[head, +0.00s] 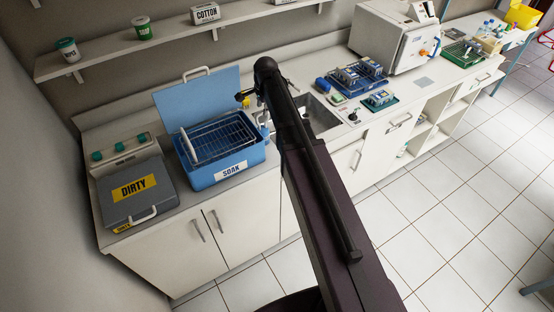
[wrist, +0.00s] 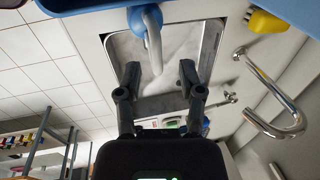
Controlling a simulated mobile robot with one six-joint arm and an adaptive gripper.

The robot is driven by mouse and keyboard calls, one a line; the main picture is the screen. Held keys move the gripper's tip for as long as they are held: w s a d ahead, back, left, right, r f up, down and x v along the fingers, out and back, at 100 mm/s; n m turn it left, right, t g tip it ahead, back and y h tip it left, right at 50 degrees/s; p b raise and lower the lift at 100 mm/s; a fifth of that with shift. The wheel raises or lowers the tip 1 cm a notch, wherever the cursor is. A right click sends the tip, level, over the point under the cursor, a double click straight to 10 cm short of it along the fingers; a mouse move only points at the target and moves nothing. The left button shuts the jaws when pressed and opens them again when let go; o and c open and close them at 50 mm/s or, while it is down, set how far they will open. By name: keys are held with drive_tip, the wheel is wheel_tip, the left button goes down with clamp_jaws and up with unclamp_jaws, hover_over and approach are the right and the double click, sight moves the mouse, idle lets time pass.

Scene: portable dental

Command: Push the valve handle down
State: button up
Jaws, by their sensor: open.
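My gripper (wrist: 158,78) is open and empty, its two dark fingers apart over the steel sink (wrist: 190,38) in the wrist view. A pale blue-grey curved lever (wrist: 151,42), with a blue round end by the blue tub, reaches down between the fingertips. It looks like the valve handle, but I cannot be sure. No contact with either finger shows. In the head view my arm covers much of the sink (head: 322,112) and most of the gripper.
The blue SOAK tub (head: 210,177) with a wire rack stands left of the sink. The grey DIRTY box (head: 136,190) is farther left. A chrome spout (wrist: 282,125) and a yellow object (wrist: 268,22) are right of my gripper in the wrist view.

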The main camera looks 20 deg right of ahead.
drive_tip(key=shift+s+r+p, duration=1.3)
drive_tip(key=shift+r+p, duration=5.9)
drive_tip(key=shift+r, duration=0.3)
drive_tip(key=s+a+f+n+g+b, duration=0.1)
drive_tip(key=s+f+n+g+b, duration=0.1)
drive_tip(key=s+f+n+b, duration=1.3)
drive_tip(key=s+f+b, duration=0.3)
drive_tip(key=s, duration=0.4)
drive_tip(key=shift+a+f+h, duration=0.15)
drive_tip(key=shift+a+h, duration=0.1)
drive_tip(key=shift+h, duration=0.05)
